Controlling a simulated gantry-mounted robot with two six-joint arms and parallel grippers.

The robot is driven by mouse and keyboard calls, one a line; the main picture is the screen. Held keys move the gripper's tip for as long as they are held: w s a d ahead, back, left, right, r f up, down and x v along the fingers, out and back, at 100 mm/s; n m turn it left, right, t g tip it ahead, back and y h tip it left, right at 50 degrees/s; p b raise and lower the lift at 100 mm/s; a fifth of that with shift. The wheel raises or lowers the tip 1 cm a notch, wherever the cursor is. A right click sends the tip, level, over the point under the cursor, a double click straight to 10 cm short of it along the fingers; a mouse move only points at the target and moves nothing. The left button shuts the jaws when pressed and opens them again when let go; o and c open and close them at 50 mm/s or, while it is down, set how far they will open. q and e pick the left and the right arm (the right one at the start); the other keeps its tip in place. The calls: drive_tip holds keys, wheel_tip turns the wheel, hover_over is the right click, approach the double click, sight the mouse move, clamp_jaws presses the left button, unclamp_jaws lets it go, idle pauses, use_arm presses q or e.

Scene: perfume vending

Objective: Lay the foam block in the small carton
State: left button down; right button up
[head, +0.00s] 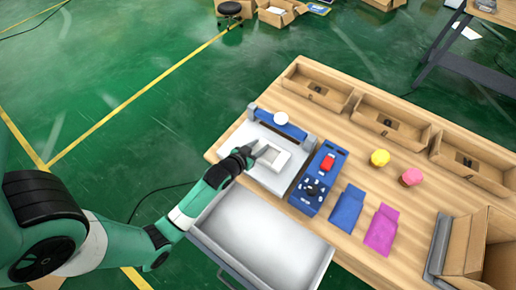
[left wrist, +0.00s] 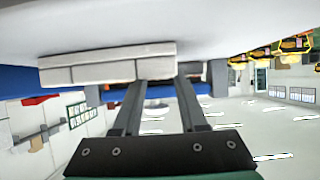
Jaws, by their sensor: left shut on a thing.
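My left gripper (head: 259,151) reaches in over the white plate of a press-like device on the wooden table. It is shut on a pale foam block (head: 275,158) with a grey recess in its top. The block lies at, or just above, the plate; I cannot tell which. In the left wrist view the pale block (left wrist: 95,69) sits at my left fingertips (left wrist: 157,85), with more of it to the left of them. An open brown carton (head: 466,247) stands at the table's right; I cannot tell if it is the small carton. My right gripper is not in view.
The device's white plate (head: 240,139) has a blue roller behind. A blue control panel (head: 314,184), blue pouch (head: 347,209), magenta pouch (head: 381,230), yellow item (head: 380,157) and pink item (head: 411,177) lie to the right. Cardboard bins (head: 318,87) line the back. An open drawer (head: 255,240) juts out in front.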

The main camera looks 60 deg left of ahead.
use_arm(q)
drive_tip(key=shift+f, duration=0.1)
drive_tip(key=shift+c, duration=2.2)
unclamp_jaws()
drive_tip(key=shift+r, duration=0.3)
drive_tip(key=p+v, duration=0.3)
drive_tip(key=v, duration=0.8)
drive_tip(key=shift+s+d, duration=0.25)
drive_tip(key=shift+s, duration=0.1)
drive_tip(key=shift+r, duration=0.15)
